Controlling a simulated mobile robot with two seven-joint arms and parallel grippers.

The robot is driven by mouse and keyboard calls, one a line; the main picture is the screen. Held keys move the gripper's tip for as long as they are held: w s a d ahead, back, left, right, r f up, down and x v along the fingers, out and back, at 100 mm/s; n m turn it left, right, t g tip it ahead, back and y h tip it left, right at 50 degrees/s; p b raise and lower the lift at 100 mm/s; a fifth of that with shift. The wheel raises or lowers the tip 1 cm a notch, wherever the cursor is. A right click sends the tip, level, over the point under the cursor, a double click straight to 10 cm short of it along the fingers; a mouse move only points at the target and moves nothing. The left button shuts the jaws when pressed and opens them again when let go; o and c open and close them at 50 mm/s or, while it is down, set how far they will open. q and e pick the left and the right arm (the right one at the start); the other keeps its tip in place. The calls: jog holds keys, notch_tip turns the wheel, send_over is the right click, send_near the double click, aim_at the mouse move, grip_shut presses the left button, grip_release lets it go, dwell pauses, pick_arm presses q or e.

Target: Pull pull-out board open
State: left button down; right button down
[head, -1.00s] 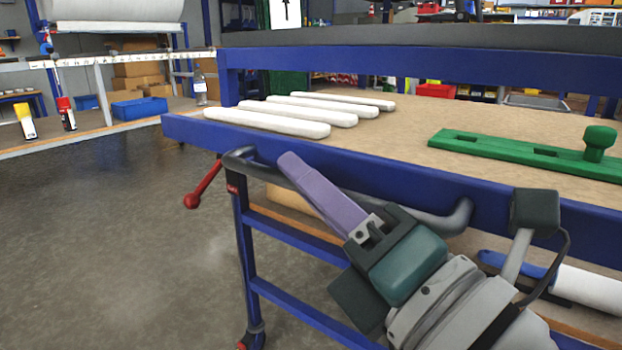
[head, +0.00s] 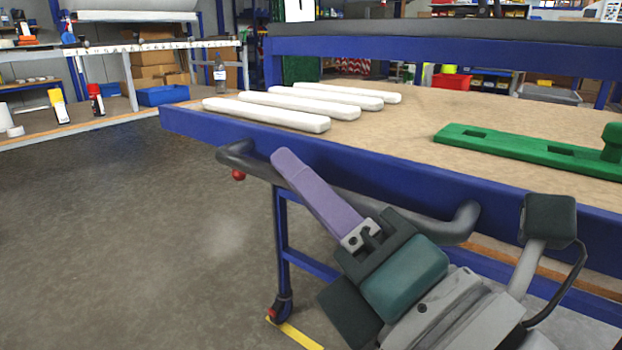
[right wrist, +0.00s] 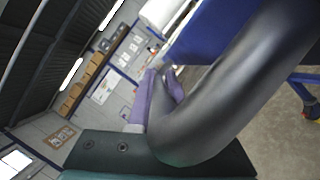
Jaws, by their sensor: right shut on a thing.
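The pull-out board (head: 400,137) has a brown top and a blue front edge, and stands out from under the blue table frame in the head view. A dark grey bar handle (head: 250,166) runs along its front. My right gripper (head: 287,163), with purple fingers, is shut on the handle near its left end. In the right wrist view the handle (right wrist: 225,95) runs large and close up to the purple fingers (right wrist: 161,88). The fingers partly hide the grip point. My left gripper is not in view.
Several white bars (head: 325,102) and a green slotted piece with a knob (head: 530,148) lie on the board. A shelf bench (head: 110,112) stands at the far left. Grey floor (head: 130,220) in front is clear.

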jog(key=c, duration=0.8)
grip_release()
jog(key=shift+c, duration=0.2)
jog(key=v, duration=1)
jog(key=shift+w+r, duration=0.1)
